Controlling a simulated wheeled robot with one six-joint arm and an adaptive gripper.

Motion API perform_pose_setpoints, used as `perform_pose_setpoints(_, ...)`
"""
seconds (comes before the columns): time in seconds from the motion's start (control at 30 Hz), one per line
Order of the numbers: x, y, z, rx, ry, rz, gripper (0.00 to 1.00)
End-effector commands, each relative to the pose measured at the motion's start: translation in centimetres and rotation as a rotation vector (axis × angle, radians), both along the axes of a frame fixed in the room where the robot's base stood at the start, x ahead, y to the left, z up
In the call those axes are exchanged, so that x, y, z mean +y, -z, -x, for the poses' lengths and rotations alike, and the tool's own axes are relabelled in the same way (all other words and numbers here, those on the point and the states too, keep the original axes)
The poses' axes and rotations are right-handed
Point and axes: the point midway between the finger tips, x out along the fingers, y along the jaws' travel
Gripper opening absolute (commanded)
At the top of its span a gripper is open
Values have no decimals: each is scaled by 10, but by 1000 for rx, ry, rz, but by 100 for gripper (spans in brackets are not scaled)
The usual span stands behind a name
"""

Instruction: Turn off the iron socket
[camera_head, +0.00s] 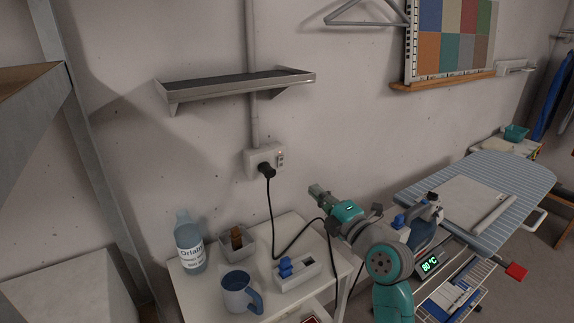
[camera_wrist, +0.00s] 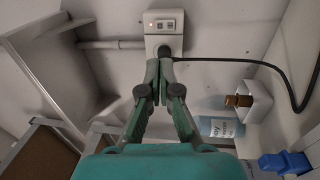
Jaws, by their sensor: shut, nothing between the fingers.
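The iron socket (camera_head: 252,160) is a pale box on the wall under the shelf, with a black plug (camera_head: 266,170) in it. Its switch (camera_head: 281,158) is on the right side, with a small orange-red light lit above it. In the wrist view the socket (camera_wrist: 154,44) is ahead of the fingertips, with the switch (camera_wrist: 166,26) at its top. My gripper (camera_head: 316,191) is shut and empty, to the right of and below the socket in the head view. Its fingertips (camera_wrist: 160,66) appear just below the socket in the wrist view and partly hide the plug. Contact is not evident.
A black cord (camera_head: 270,215) hangs from the plug. A white table (camera_head: 215,292) below holds a bottle (camera_head: 189,246), a mug (camera_head: 238,292), a small bin (camera_head: 224,243) and a blue-pegged block (camera_head: 298,278). A metal shelf (camera_head: 235,88) juts out above. An ironing board (camera_head: 520,178) stands right.

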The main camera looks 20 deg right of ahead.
Motion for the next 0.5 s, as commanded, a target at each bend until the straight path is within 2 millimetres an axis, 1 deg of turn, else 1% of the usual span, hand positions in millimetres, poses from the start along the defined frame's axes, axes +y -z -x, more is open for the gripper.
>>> perform_pose_setpoints(0.17, 4, -2, -12, 0, -1, -1, 0)
perform_pose_setpoints(0.27, 10, -4, -27, -1, -2, -1, 0)
perform_pose_setpoints(0.5, 23, -10, -70, 0, -2, -1, 0)
